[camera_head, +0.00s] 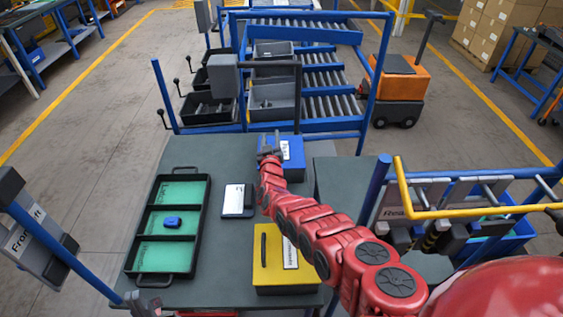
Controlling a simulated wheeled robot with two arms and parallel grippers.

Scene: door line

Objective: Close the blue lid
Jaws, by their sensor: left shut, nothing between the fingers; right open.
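A blue box with a blue lid (296,153) stands at the far right of the grey table. A white label shows on the lid, and my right gripper hides its left part. I cannot tell whether the lid is fully down. My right gripper (267,147) is open at the lid's left edge; I cannot tell whether it touches. My red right arm reaches there from the lower right. My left gripper (144,304) is at the bottom left, by the table's near edge, shut and empty, well away from the blue lid.
On the table (226,165) are a black tray (203,213) with green compartments and a small blue item (172,221), a white-and-dark flat item (235,200), and a yellow box (268,272). A blue roller rack (320,125) with grey bins stands behind.

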